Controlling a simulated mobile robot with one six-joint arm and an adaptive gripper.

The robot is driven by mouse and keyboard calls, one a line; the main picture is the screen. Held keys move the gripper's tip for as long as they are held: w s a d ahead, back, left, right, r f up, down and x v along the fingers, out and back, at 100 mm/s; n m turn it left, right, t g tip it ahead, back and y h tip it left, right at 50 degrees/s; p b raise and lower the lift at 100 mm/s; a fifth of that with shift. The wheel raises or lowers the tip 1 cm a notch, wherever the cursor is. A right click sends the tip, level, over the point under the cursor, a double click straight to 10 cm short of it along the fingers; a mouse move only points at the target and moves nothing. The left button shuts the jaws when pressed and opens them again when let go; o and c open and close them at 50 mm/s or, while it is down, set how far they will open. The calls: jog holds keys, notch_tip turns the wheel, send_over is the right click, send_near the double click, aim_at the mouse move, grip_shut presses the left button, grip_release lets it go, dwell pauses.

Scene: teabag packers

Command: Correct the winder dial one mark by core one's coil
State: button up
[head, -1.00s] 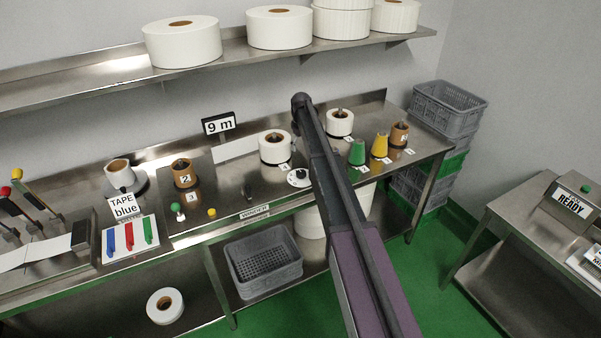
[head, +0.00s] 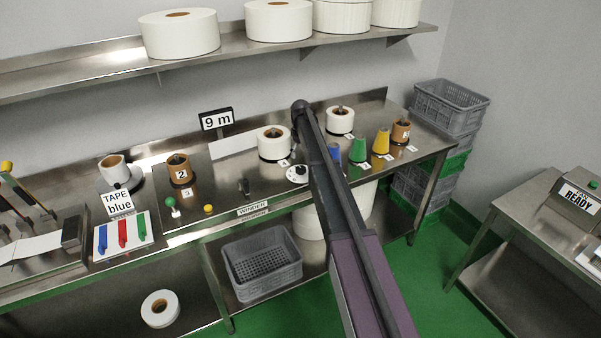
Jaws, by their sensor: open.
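The winder dial (head: 298,173), a white disc with a dark knob, sits on the front of the steel bench, just left of my dark arm. A small WINDER sign (head: 253,209) is on the bench's front edge. A white coil on a brown core (head: 273,143) stands behind the dial. A second white coil (head: 340,121) stands right of my arm. Which is core one I cannot read. My gripper is not visible; my arm links cross the bench.
Blue (head: 334,152), green (head: 359,150) and yellow (head: 381,141) cones stand right of the dial. A 9 m sign (head: 216,120) stands behind. A black lever (head: 244,187) is left of the dial.

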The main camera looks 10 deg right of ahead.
aim_at(301, 168)
jog(key=shift+f+b, duration=3.55)
jog(key=shift+f, duration=0.25)
jog(key=c, duration=1.1)
